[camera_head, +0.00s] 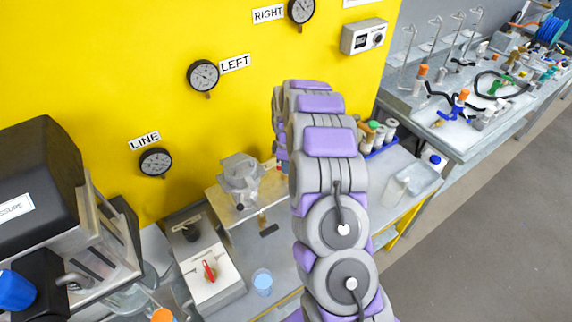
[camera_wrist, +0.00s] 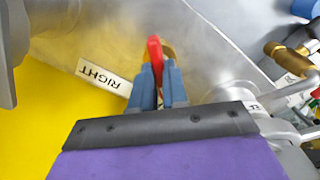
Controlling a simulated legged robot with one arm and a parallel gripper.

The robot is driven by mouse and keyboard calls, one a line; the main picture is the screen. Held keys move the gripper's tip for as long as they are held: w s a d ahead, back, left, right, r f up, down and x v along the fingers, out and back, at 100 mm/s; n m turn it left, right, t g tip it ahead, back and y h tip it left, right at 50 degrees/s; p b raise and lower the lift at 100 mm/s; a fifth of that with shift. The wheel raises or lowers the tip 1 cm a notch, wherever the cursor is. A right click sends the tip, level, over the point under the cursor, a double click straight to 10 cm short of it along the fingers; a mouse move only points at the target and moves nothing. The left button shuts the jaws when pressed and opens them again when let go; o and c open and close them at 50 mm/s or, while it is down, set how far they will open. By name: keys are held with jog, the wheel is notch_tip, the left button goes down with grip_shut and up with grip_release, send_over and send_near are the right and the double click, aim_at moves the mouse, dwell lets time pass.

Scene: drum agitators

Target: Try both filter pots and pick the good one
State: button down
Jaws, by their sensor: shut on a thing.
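In the wrist view, my gripper (camera_wrist: 159,82) is shut on a red handle (camera_wrist: 154,52), with its blue-grey fingers on either side. An orange-brown part shows just behind the handle. A white RIGHT label (camera_wrist: 103,77) appears upside down on the surface beside it. In the head view, one grey metal filter pot (camera_head: 240,177) stands upright on the bench below the LEFT gauge (camera_head: 203,76). The RIGHT gauge (camera_head: 301,10) is at the top edge. My arm hides my gripper and the handle in the head view. I cannot make out a second pot there.
A LINE gauge (camera_head: 155,162) is on the yellow wall (camera_head: 100,70). A grey box with a red lever (camera_head: 209,270) sits at the front of the bench. A blue-topped cup (camera_head: 262,281) stands beside it. A brass fitting (camera_wrist: 288,58) lies right in the wrist view.

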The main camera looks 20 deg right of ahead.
dwell(0.5)
jog(key=c, duration=1.1)
grip_release()
jog(key=shift+d, duration=0.1)
jog(key=shift+c, duration=0.2)
notch_tip(320, 180, up, 17)
jog(key=shift+r+p, duration=0.15)
jog(key=shift+p, duration=0.25)
jog(key=shift+w, duration=0.1)
